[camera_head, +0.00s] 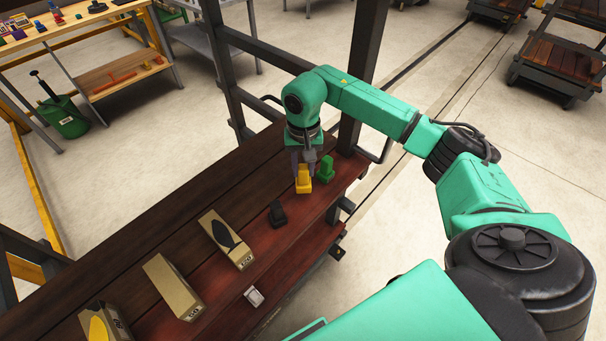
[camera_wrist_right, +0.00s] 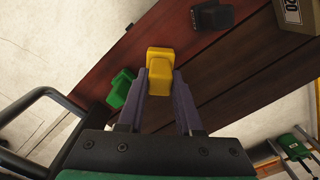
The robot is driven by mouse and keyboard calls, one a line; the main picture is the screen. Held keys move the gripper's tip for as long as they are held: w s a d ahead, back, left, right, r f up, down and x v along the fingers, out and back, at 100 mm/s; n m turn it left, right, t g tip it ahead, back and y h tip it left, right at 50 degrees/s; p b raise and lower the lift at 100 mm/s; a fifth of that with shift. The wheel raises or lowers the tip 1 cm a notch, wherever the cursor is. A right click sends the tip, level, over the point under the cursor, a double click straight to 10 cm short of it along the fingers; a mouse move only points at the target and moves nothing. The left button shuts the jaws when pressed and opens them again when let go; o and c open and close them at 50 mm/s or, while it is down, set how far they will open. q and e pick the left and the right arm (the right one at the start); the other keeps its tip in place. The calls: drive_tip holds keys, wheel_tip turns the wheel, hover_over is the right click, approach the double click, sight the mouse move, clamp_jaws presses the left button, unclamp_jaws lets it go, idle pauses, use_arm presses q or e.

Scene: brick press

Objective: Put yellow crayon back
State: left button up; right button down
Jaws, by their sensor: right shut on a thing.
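The yellow crayon (camera_head: 304,182) is a chunky block-like piece at the right end of the dark red wooden shelf (camera_head: 190,205). My right gripper (camera_head: 304,171) points down and is shut on it. In the right wrist view the crayon (camera_wrist_right: 160,66) sits between the two purple-grey fingertips (camera_wrist_right: 162,82). I cannot tell whether it touches the shelf. A similar green piece (camera_head: 327,168) stands close to its right, and a black piece (camera_head: 278,214) stands to its lower left. Both also show in the wrist view, the green one (camera_wrist_right: 120,88) and the black one (camera_wrist_right: 212,16). My left gripper is out of view.
Cardboard boxes stand along the shelf: one with a black oval (camera_head: 228,242), a plain one (camera_head: 173,287) and one with a yellow patch (camera_head: 103,325). A small pale block (camera_head: 254,296) lies at the front. Dark metal posts (camera_head: 362,70) rise behind the shelf and beside my arm.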

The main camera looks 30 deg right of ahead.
sight(303, 180)
wheel_tip(303, 180, down, 4)
drive_tip(key=shift+s+f+p, duration=0.1)
drive_tip(key=shift+p, duration=0.55)
drive_tip(key=shift+f, duration=0.45)
drive_tip(key=c, duration=0.6)
unclamp_jaws()
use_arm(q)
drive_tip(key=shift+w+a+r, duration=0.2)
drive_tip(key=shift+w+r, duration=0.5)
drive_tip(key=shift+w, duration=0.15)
use_arm(e)
drive_tip(key=shift+r, duration=0.1)
